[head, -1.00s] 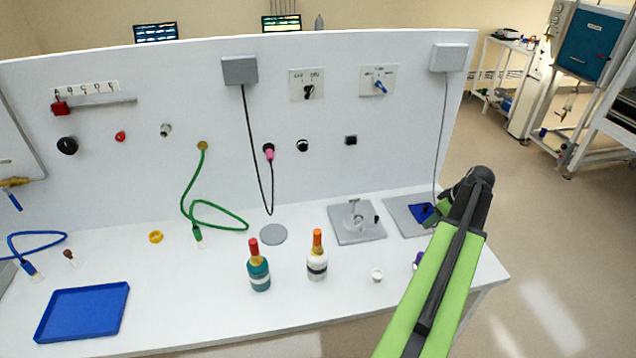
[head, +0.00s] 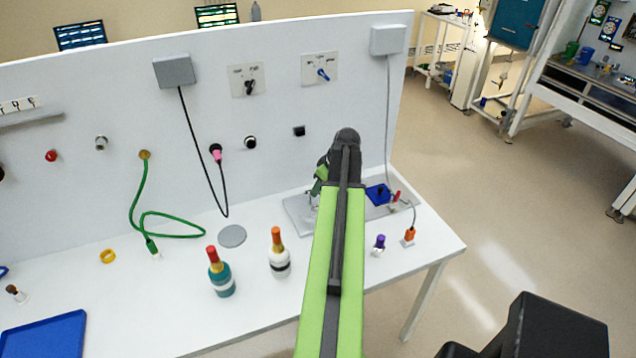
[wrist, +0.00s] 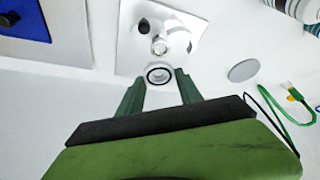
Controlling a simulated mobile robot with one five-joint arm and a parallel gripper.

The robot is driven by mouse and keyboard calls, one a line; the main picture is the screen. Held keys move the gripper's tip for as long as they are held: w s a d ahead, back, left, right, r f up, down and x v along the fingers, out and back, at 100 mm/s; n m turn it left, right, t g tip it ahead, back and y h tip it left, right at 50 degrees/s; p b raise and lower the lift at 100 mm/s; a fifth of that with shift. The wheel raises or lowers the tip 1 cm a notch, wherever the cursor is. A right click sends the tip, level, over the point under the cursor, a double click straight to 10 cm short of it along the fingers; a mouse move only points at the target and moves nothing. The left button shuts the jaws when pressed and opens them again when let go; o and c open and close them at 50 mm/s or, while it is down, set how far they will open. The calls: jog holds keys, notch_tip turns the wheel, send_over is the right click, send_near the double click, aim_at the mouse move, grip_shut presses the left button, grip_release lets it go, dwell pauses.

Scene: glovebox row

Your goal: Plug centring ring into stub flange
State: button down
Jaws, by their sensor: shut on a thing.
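My gripper (wrist: 158,78) has its two green fingers shut on a small white ring with a dark inner circle, the centring ring (wrist: 159,68). In the wrist view the ring is just in front of a short metallic stub, seemingly the stub flange (wrist: 160,46), on a light square plate (wrist: 133,60). I cannot tell whether ring and stub touch. In the head view my gripper (head: 319,182) is over the grey plate (head: 297,212) by the back panel. My arm hides the ring, the stub and much of the plate there.
A blue pad (head: 378,194) lies on the plate to the right. A purple-capped vial (head: 379,243) and an orange connector (head: 409,235) stand nearby. Two bottles, one teal (head: 221,280) and one white (head: 279,262), stand left of my arm. A grey disc (head: 232,236) lies behind them.

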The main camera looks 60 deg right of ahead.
jog(key=shift+w+a+r, duration=0.1)
jog(key=shift+w+a, duration=0.2)
jog(key=shift+w, duration=0.3)
jog(key=b, duration=0.6)
send_over(314, 208)
jog(key=s, duration=0.1)
jog(key=f, duration=0.6)
jog(key=shift+s, duration=0.2)
dwell(0.5)
jog(key=shift+f+b, duration=0.4)
jog(key=shift+b, duration=0.05)
jog(key=shift+f+b, duration=0.7)
